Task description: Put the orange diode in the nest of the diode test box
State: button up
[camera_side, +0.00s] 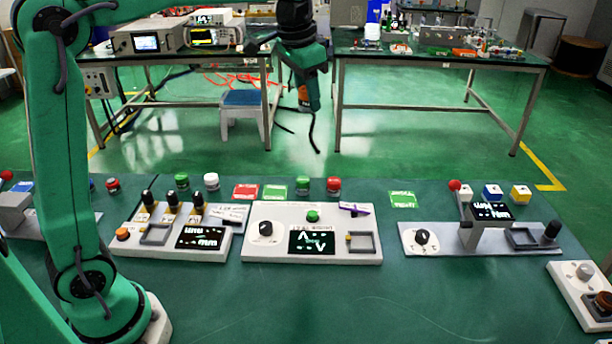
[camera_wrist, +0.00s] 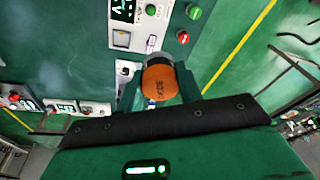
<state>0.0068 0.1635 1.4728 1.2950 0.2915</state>
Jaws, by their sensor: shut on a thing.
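My gripper (camera_side: 305,102) is high above the bench, in front of the gap between the two back tables. It is shut on the orange diode (camera_wrist: 160,84), a rounded orange body with dark lettering between the fingers in the wrist view. In the side view only a small orange patch of the diode (camera_side: 303,92) shows. Below stands a white box (camera_side: 270,250) with a black knob, a lit screen and a square grey-framed nest (camera_side: 362,243) that looks empty. Its label is too small to read, so I cannot tell surely that it is the diode test box.
A left box (camera_side: 128,250) with several black-topped posts and a right station (camera_side: 440,245) with a raised screen also have square frames. Red, green and white cylinders and coloured cards (camera_side: 245,191) line the back. The bench front (camera_side: 330,310) is clear.

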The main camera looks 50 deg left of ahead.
jog(key=s+d+f+m, duration=0.1)
jog(key=s+d+f, duration=0.1)
jog(key=d+f, duration=0.35)
jog(key=s+d+f+m+h, duration=0.1)
jog(key=s+d+f, duration=0.15)
jog(key=d, duration=0.65)
jog(key=s+d+f+m, duration=0.1)
jog(key=s+d+f, duration=0.15)
jog(key=d, duration=0.45)
jog(key=s+d+f+m, duration=0.1)
jog(key=s+d+f, duration=0.3)
jog(key=s, duration=0.2)
jog(key=s+d+f+m+g, duration=0.1)
jog(key=s+d+f, duration=0.2)
jog(key=s+d, duration=0.3)
jog(key=s+d+f+m, duration=0.1)
jog(key=s+d+f, duration=0.25)
jog(key=s, duration=0.35)
jog(key=w+a+f, duration=0.1)
jog(key=w+f, duration=0.1)
jog(key=w, duration=0.1)
jog(key=w+a+f, duration=0.1)
jog(key=w+f, duration=0.1)
jog(key=w, duration=0.2)
jog(key=w+a+f, duration=0.1)
jog(key=w+f, duration=0.2)
jog(key=w, duration=0.1)
jog(key=shift+a, duration=0.3)
jog(key=shift+f, duration=0.15)
jog(key=shift+f, duration=1.9)
